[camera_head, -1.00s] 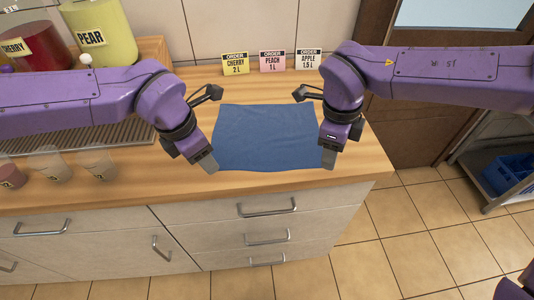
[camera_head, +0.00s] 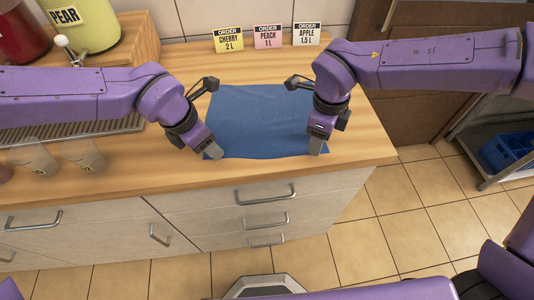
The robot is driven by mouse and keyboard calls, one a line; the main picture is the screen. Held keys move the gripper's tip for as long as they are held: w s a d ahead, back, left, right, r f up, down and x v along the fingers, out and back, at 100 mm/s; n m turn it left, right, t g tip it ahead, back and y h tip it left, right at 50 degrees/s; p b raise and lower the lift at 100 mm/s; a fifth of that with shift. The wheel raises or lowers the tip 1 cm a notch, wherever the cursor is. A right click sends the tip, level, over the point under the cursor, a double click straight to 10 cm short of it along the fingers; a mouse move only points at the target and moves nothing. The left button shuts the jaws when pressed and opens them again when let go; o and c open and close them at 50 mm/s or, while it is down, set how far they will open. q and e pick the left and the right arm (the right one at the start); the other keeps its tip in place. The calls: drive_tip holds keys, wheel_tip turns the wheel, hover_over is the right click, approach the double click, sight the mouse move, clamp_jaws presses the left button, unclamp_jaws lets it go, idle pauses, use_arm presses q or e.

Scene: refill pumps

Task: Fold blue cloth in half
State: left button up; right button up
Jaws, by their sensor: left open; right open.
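The blue cloth (camera_head: 258,120) lies flat and spread out on the wooden counter, with slight wrinkles. My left gripper (camera_head: 215,152) is open at the cloth's front left corner, its fingertips pointing down at the edge. My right gripper (camera_head: 316,148) is open at the cloth's front right corner, its fingertips low over the edge. I cannot tell whether either gripper touches the cloth. My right wrist hides part of the cloth's right side.
Order cards for cherry (camera_head: 228,39), peach (camera_head: 267,36) and apple (camera_head: 306,34) stand behind the cloth. Clear cups (camera_head: 84,153) and a drip tray are at the left. The wooden counter (camera_head: 362,140) is bare at the right. Drawers with handles (camera_head: 265,194) are below its front edge.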

drive_tip(key=shift+s, duration=0.15)
use_arm(q)
drive_tip(key=shift+f, duration=0.1)
use_arm(e)
drive_tip(key=shift+f, duration=0.1)
use_arm(q)
drive_tip(key=shift+f, duration=0.1)
clamp_jaws()
use_arm(e)
clamp_jaws()
